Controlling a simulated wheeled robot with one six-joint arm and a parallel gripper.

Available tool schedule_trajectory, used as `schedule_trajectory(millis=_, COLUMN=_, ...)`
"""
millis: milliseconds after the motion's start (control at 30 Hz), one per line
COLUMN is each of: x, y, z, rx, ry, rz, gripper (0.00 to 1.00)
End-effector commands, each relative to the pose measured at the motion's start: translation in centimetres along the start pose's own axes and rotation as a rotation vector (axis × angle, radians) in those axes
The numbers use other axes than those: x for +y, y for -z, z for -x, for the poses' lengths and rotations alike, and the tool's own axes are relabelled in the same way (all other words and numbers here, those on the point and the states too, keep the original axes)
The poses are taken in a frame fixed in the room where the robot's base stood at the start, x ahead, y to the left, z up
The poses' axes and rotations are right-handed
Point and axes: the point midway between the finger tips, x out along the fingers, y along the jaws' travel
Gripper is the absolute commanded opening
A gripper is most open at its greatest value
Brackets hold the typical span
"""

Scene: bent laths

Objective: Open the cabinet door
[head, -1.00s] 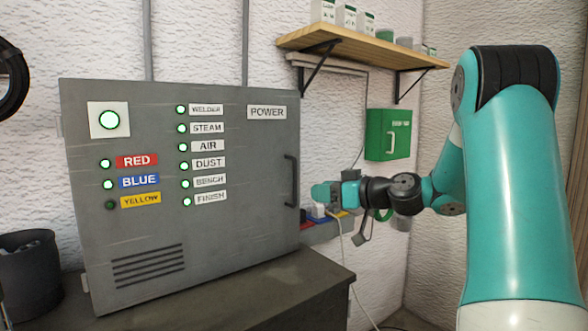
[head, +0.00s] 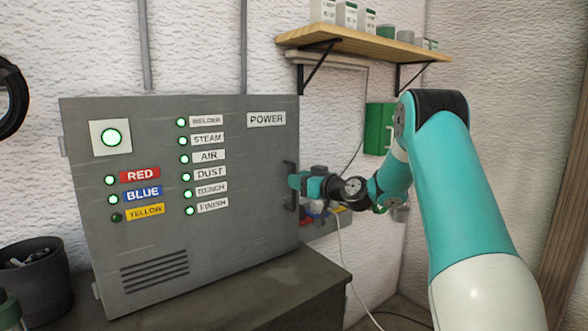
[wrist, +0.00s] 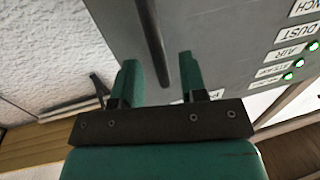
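The grey cabinet door (head: 225,245) faces me, closed, with a POWER label, indicator lights and vent slots. Its dark vertical bar handle (head: 289,186) is on the door's right edge. My gripper (head: 293,182) is at the handle in the head view. In the wrist view the two teal fingers of my gripper (wrist: 158,75) are apart, and the handle (wrist: 152,40) passes above and between their tips. I cannot tell whether the fingers touch it. The lower part of the handle's far side is hidden by my gripper in the head view.
The cabinet stands on a dark bench (head: 270,285). A wooden shelf (head: 360,45) with small boxes is on the wall above right. A green box (head: 378,128) hangs beyond my arm. A dark bin (head: 35,285) stands left. A white cable (head: 345,262) hangs below my gripper.

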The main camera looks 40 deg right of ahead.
Motion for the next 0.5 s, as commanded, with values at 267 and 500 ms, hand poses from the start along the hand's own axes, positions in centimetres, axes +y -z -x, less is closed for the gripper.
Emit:
schedule_trajectory(millis=267, x=0.0, y=0.1, z=-2.4, rx=0.000, ry=0.000, rz=0.000, gripper=0.39)
schedule_trajectory(millis=500, x=0.0, y=-0.1, z=-2.5, rx=0.000, ry=0.000, rz=0.000, gripper=0.39)
